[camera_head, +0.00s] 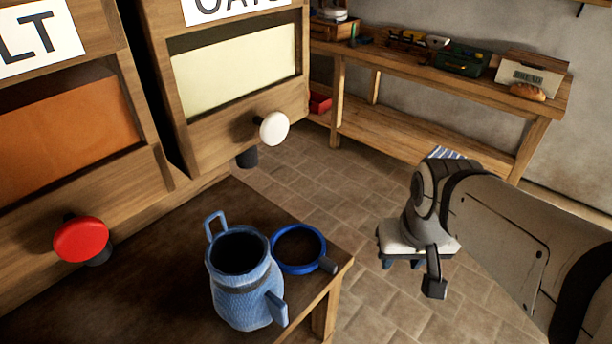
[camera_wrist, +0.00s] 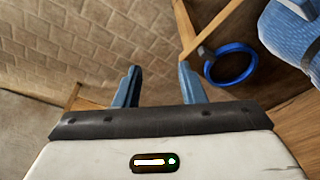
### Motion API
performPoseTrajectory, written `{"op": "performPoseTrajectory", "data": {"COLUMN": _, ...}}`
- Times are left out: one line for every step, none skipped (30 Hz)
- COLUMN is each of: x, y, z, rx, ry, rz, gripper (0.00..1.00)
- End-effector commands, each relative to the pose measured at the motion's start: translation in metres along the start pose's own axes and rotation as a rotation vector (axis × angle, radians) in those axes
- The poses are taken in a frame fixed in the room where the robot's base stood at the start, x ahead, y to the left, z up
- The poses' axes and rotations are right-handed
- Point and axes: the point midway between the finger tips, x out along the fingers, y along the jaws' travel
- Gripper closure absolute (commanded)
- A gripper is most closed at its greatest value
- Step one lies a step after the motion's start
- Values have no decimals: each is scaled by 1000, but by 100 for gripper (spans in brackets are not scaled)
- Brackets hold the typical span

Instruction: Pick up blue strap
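The blue strap (camera_head: 299,249) is a ring with a dark clasp. It lies on the dark wooden table (camera_head: 150,262), near its right corner and just right of a blue jug (camera_head: 243,285). In the wrist view the blue strap (camera_wrist: 231,63) shows at the upper right, apart from my fingers. My gripper (camera_wrist: 158,82) is open, with a wide gap between its two blue fingers and nothing between them. In the head view my gripper (camera_head: 402,264) hangs over the tiled floor, right of the table and the strap; its fingers are mostly hidden there.
Wooden bins with a red knob (camera_head: 81,240) and a white knob (camera_head: 274,128) stand behind the table. A workbench (camera_head: 440,75) with boxes and a bread loaf (camera_head: 527,92) runs along the back wall. The tiled floor (camera_head: 330,185) between them is clear.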

Motion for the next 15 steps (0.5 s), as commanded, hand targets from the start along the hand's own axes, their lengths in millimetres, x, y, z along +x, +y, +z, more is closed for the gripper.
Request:
{"op": "performPoseTrajectory", "data": {"x": 0, "y": 0, "z": 0, "rx": 0, "ry": 0, "rz": 0, "gripper": 64}}
{"op": "performPoseTrajectory", "data": {"x": 0, "y": 0, "z": 0, "rx": 0, "ry": 0, "rz": 0, "gripper": 64}}
{"op": "performPoseTrajectory", "data": {"x": 0, "y": 0, "z": 0, "rx": 0, "ry": 0, "rz": 0, "gripper": 64}}
{"op": "performPoseTrajectory", "data": {"x": 0, "y": 0, "z": 0, "rx": 0, "ry": 0, "rz": 0, "gripper": 63}}
{"op": "performPoseTrajectory", "data": {"x": 0, "y": 0, "z": 0, "rx": 0, "ry": 0, "rz": 0, "gripper": 60}}
{"op": "performPoseTrajectory", "data": {"x": 0, "y": 0, "z": -1, "rx": 3, "ry": -2, "rz": -1, "gripper": 57}}
{"op": "performPoseTrajectory", "data": {"x": 1, "y": -1, "z": -2, "rx": 7, "ry": -4, "rz": -1, "gripper": 55}}
{"op": "performPoseTrajectory", "data": {"x": 2, "y": -2, "z": -4, "rx": 12, "ry": -8, "rz": -2, "gripper": 52}}
{"op": "performPoseTrajectory", "data": {"x": 3, "y": -5, "z": -7, "rx": 25, "ry": -14, "rz": -4, "gripper": 49}}
{"op": "performPoseTrajectory", "data": {"x": 5, "y": -8, "z": -11, "rx": 46, "ry": -21, "rz": -4, "gripper": 46}}
{"op": "performPoseTrajectory", "data": {"x": 8, "y": -12, "z": -15, "rx": 68, "ry": -28, "rz": -5, "gripper": 44}}
{"op": "performPoseTrajectory", "data": {"x": 12, "y": -18, "z": -21, "rx": 95, "ry": -41, "rz": -7, "gripper": 41}}
{"op": "performPoseTrajectory", "data": {"x": 16, "y": -23, "z": -27, "rx": 119, "ry": -53, "rz": -8, "gripper": 38}}
{"op": "performPoseTrajectory", "data": {"x": 21, "y": -28, "z": -33, "rx": 146, "ry": -64, "rz": -8, "gripper": 36}}
{"op": "performPoseTrajectory", "data": {"x": 29, "y": -36, "z": -40, "rx": 184, "ry": -82, "rz": -8, "gripper": 33}}
